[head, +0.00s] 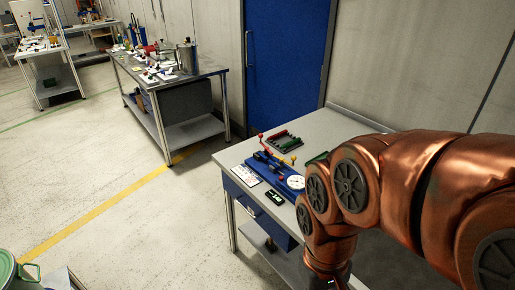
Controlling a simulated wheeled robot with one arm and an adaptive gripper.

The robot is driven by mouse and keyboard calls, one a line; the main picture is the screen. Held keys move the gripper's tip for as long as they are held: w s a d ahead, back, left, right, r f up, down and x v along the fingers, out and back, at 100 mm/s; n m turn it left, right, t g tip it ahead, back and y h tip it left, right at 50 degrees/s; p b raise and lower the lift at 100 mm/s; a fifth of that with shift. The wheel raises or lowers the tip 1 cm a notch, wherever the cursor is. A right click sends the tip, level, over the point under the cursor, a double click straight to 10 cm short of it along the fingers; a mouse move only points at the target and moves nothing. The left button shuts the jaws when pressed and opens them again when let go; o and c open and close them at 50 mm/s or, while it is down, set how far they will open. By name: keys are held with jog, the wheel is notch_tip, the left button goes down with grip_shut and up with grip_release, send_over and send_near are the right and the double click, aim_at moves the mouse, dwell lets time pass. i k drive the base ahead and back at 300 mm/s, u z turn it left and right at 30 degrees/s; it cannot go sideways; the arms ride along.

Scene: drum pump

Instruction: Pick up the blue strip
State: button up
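I cannot make out a separate blue strip for certain. A long blue base (284,186) lies on the near workbench (232,154), carrying dark fittings, red and yellow knobs and a round white gauge (296,182). My copper-coloured arm reaches in from the right and bends down past the bench's front side. Its lower end is cut off by the bottom edge of the picture, so my gripper's fingers are not in view. My arm hides the right part of the bench top.
A dark tray (284,142) with red and green pieces sits behind the blue base. A white card (246,175) and a small black device (275,197) lie in front. A blue door (286,60) stands behind. Another cluttered bench (205,70) is further left; open floor lies between.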

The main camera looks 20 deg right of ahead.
aim_at(263, 157)
jog(key=i, duration=0.95)
jog(key=u, duration=0.95)
